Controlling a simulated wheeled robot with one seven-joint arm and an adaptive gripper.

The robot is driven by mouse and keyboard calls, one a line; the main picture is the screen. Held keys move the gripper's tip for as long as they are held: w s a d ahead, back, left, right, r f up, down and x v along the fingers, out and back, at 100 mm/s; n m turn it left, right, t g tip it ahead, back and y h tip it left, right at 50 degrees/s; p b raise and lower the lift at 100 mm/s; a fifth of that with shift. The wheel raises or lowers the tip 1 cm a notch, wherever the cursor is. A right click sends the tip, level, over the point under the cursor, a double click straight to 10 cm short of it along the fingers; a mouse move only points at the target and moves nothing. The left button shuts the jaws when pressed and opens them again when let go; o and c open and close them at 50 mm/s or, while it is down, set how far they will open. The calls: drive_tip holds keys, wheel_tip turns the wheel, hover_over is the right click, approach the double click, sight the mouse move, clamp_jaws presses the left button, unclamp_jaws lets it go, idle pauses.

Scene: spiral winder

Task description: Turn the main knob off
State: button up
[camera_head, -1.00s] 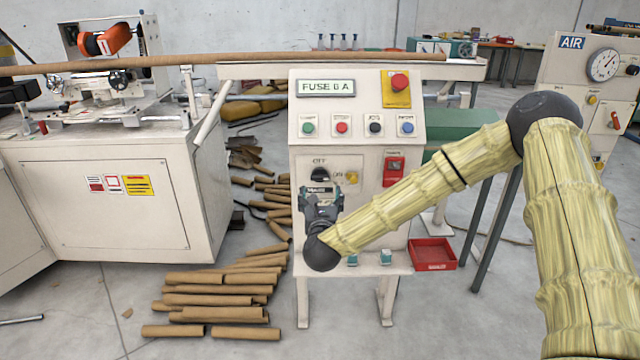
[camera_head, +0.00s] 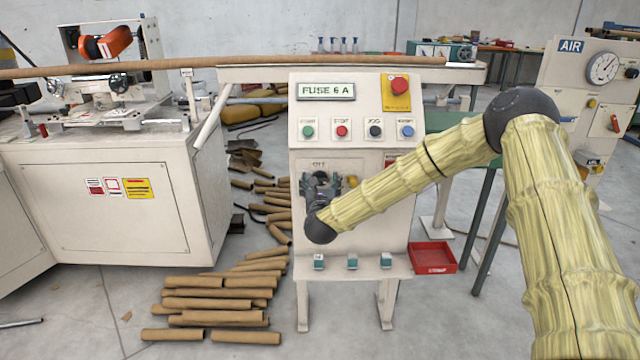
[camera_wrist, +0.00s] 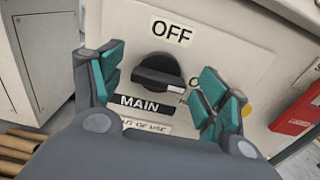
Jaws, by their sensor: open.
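The main knob (camera_wrist: 160,73) is a black rotary knob with a white pointer mark, below an "OFF" label (camera_wrist: 171,32) and above a "MAIN" label (camera_wrist: 145,104) in the wrist view. Its pointer mark faces right, towards a partly hidden label. My gripper (camera_wrist: 155,85) is open, with its teal-padded fingers on the left and right of the knob, apart from it. In the head view my gripper (camera_head: 322,180) is in front of the control panel (camera_head: 400,225) and hides the knob.
Above the knob is a row of push buttons (camera_head: 342,131) and a red emergency button (camera_head: 399,85). A red box (camera_wrist: 299,108) is at the right in the wrist view. A ledge (camera_head: 375,264) with small teal-sided blocks lies below; cardboard tubes (camera_head: 215,303) lie on the floor.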

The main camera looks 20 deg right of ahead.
drive_tip(key=c, duration=1)
drive_tip(key=shift+n, duration=0.3)
drive_tip(key=n, duration=1.7)
drive_tip(key=shift+a+f+p, duration=0.1)
drive_tip(key=shift+a+p, duration=0.15)
drive_tip(key=shift+p, duration=0.05)
drive_tip(key=shift+n, duration=0.3)
